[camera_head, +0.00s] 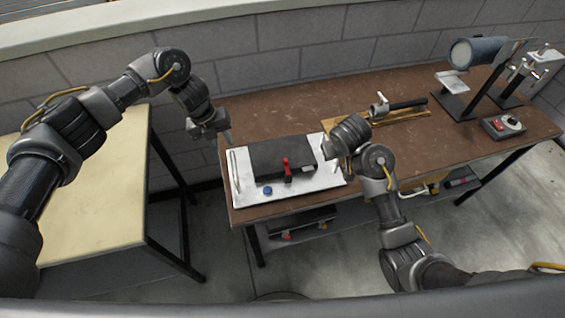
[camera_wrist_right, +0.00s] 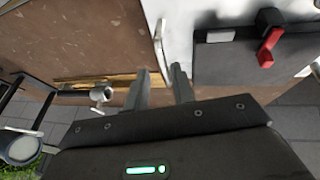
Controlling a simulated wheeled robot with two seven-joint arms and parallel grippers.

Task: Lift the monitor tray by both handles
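The monitor tray (camera_head: 244,198) is a white board lying flat on the brown table, with a flat black monitor (camera_head: 283,156) on it. The tray also shows in the right wrist view (camera_wrist_right: 182,34). Its left handle (camera_head: 235,170) is a thin upright bar at the left edge. My left gripper (camera_head: 225,134) is above and behind that handle, apart from it; its finger gap is unclear. My right gripper (camera_wrist_right: 163,88) is open over the tray's right side. The right handle (camera_wrist_right: 160,45) shows just beyond its fingertips, in line with the gap, with nothing gripped.
A red clamp-like part (camera_head: 286,168) and a blue cap (camera_head: 268,191) sit on the tray. A metal tool on a wooden board (camera_head: 400,116) lies to the right. Stands and a control box (camera_head: 503,126) are at the far right. A cream table (camera_head: 85,185) stands left.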

